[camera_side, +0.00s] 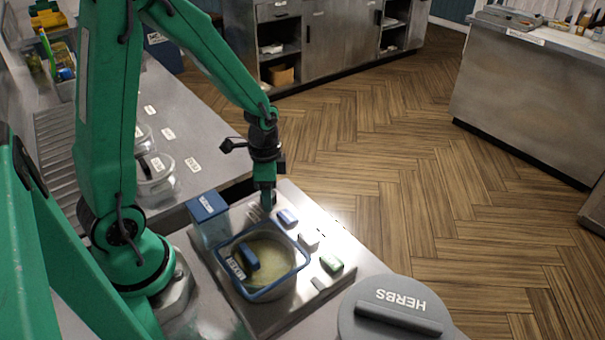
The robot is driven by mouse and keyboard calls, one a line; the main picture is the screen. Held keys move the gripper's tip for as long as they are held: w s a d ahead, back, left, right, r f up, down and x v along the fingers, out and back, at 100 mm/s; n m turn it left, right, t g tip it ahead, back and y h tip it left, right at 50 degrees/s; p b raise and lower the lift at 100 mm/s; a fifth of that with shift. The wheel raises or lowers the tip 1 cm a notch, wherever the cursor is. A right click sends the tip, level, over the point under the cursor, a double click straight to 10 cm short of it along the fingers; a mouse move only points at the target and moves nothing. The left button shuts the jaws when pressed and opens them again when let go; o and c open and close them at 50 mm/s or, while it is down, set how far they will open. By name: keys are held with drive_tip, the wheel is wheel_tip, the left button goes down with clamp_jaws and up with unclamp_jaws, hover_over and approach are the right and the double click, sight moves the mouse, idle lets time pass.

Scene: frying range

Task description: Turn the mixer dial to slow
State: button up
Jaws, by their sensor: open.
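The mixer (304,262), a clear tub with a blue rim and a label reading MIXER, stands on a metal plate. It holds something pale, and a blue bar-shaped piece sits near its label; I cannot tell whether this is the dial. Blue (287,217), white (308,240) and green (331,264) small blocks sit in a row on the plate, right of the tub. My gripper (267,203) points down at the plate's far side, behind the tub and left of the blue block. It is open, with nothing visible in it; its tips are small and partly unclear.
A blue-lidded box (207,207) stands left of the tub. A grey lid marked HERBS (395,312) is at the front right. Clear lidded containers (155,175) stand on the counter at left. The wooden floor lies beyond the plate's right edge.

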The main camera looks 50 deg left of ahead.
drive_tip(key=shift+c, duration=0.5)
drive_tip(key=c, duration=0.9)
drive_tip(key=shift+n, duration=0.3)
drive_tip(key=n, duration=1.1)
drive_tip(key=shift+n, duration=2.2)
